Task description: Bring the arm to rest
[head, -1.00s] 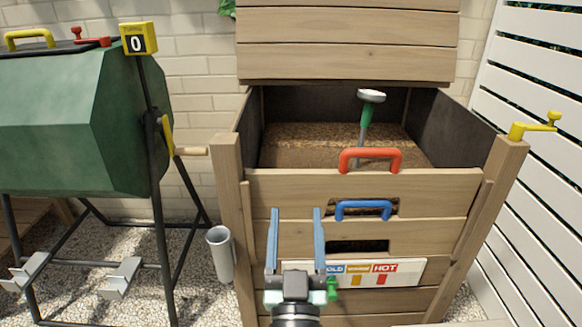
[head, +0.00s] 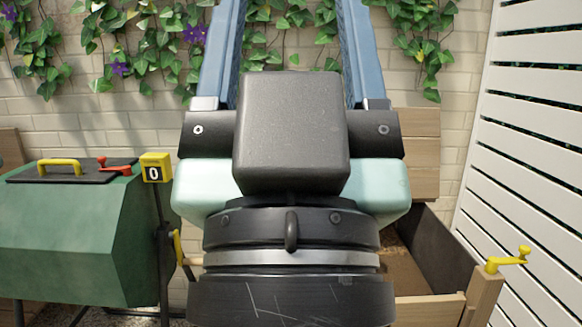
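My gripper (head: 290,45) fills the middle of the head view, close to the camera and pointing up. Its two blue fingers stand wide apart, with nothing seen between them but wall and ivy. The fingertips run out of the top of the picture. My gripper and wrist hide most of the wooden compost bin behind them.
The wooden bin (head: 484,297) shows at the lower right, with a yellow crank (head: 508,261) on its corner post. A green tumbler (head: 70,240) with a yellow handle (head: 60,167) and a counter (head: 154,167) reading 0 stands left. A white slatted fence (head: 530,150) bounds the right side.

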